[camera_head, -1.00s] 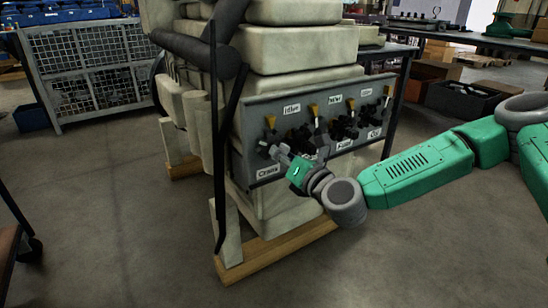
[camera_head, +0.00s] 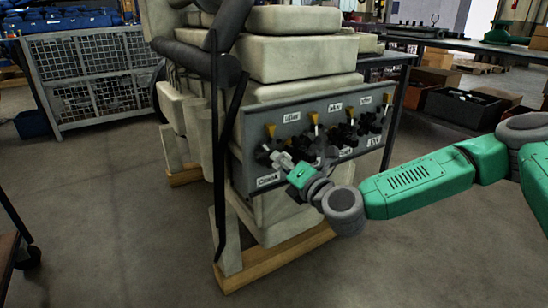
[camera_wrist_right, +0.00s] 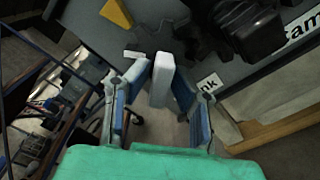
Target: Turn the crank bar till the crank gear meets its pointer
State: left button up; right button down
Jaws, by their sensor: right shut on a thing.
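The crank gear (camera_head: 265,153) is a dark toothed wheel at the left end of the grey panel (camera_head: 252,125), above the "Crank" label (camera_head: 268,181). Its yellow pointer (camera_head: 270,131) sits just above it and also shows in the wrist view (camera_wrist_right: 116,13). My right gripper (camera_head: 279,159) is at this gear. In the right wrist view, the pale crank bar (camera_wrist_right: 161,80) stands between the blue-padded fingers of my right gripper (camera_wrist_right: 162,97), which is shut on it. The gear is partly cut off there, so its alignment with the pointer is unclear. My left gripper is not in view.
More dark gears (camera_head: 344,134) with yellow pointers sit close to the right on the panel. A black pipe (camera_head: 222,180) runs down left of the panel. The pale engine (camera_head: 300,55) rises behind, on wooden beams (camera_head: 275,258). The floor in front is open.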

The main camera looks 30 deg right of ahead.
jog(key=shift+f+m, duration=0.2)
jog(key=shift+m, duration=1.1)
jog(key=shift+r+m, duration=0.1)
jog(key=shift+m, duration=0.4)
jog(key=shift+m, duration=1.8)
jog(key=c, duration=1.1)
grip_release()
jog(key=shift+r, duration=0.1)
